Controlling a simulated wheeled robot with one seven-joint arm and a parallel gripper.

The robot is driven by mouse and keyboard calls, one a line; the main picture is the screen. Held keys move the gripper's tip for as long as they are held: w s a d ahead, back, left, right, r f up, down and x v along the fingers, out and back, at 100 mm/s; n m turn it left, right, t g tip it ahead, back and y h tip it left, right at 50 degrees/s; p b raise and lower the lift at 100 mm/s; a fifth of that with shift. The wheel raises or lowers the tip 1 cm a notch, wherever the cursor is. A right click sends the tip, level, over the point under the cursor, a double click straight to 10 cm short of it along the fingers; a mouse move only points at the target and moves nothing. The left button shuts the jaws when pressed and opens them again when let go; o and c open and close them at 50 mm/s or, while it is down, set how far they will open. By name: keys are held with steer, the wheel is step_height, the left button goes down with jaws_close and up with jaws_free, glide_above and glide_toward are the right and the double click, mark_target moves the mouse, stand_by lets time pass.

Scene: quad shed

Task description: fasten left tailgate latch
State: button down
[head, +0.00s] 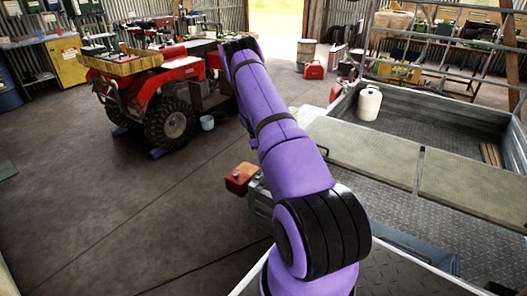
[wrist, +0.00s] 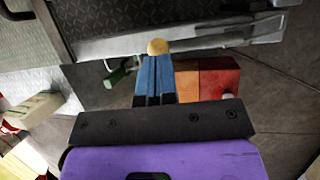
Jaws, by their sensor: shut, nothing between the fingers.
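My gripper (wrist: 155,62) shows in the wrist view as two blue fingers pressed together, shut and empty. A round brass-coloured knob (wrist: 157,47) shows right at the fingertips; I cannot tell whether they touch. Behind it runs a pale metal rail (wrist: 215,35) along the edge of the trailer. A small green handle (wrist: 118,76) lies just left of the fingers. I cannot tell for sure which of these parts belongs to the left tailgate latch. In the head view my purple arm reaches forward beside the trailer (head: 385,170) and its gripper is hidden.
A red and orange box (wrist: 207,80) is close to the right of the fingers; a similar red box (head: 241,178) shows at the trailer's side. A white jug (head: 369,103) stands in the trailer.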

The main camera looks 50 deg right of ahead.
steer(key=shift+d+f+y, duration=0.6)
steer(key=shift+f+y, duration=0.15)
steer(key=shift+y, duration=0.15)
steer(key=shift+d+f, duration=0.3)
steer(key=shift+f, duration=0.25)
steer(key=shift+f, duration=0.15)
steer(key=v, duration=1.4)
steer(key=shift+w+d, duration=0.2)
steer(key=shift+d, duration=0.4)
steer(key=shift+r, duration=0.2)
